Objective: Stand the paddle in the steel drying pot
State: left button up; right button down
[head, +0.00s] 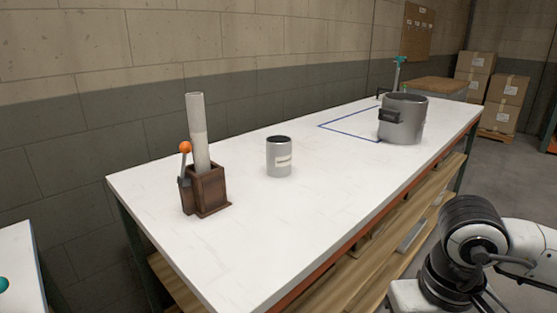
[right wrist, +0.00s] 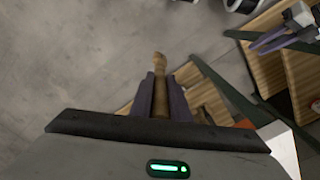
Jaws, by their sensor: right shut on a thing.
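In the right wrist view my right gripper (right wrist: 160,93) is shut on a tan wooden stick with a rounded end, apparently the paddle (right wrist: 159,64). The rest of it is hidden by the gripper. It is held over the grey floor, beside the table. In the head view a large grey metal pot (head: 404,122) with a dark side fitting stands at the table's far right. A smaller grey can (head: 279,158) with a pale label stands mid-table. Neither pot's inside shows clearly. My left gripper (right wrist: 284,40), with purple fingers apart, shows at the upper right of the wrist view.
A brown wooden holder (head: 209,190) with a tall pale tube (head: 198,130) and an orange-ball lever (head: 185,148) stands at the table's left. A blue outline (head: 347,120) marks the white tabletop (head: 290,215). Open wooden shelves lie below. Boxes (head: 503,88) are stacked behind.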

jog(key=w+r+p, duration=0.2)
jog(key=w+r, duration=0.6)
jog(key=shift+r+p, duration=0.25)
jog(key=shift+p, duration=0.15)
jog(key=shift+s, duration=0.1)
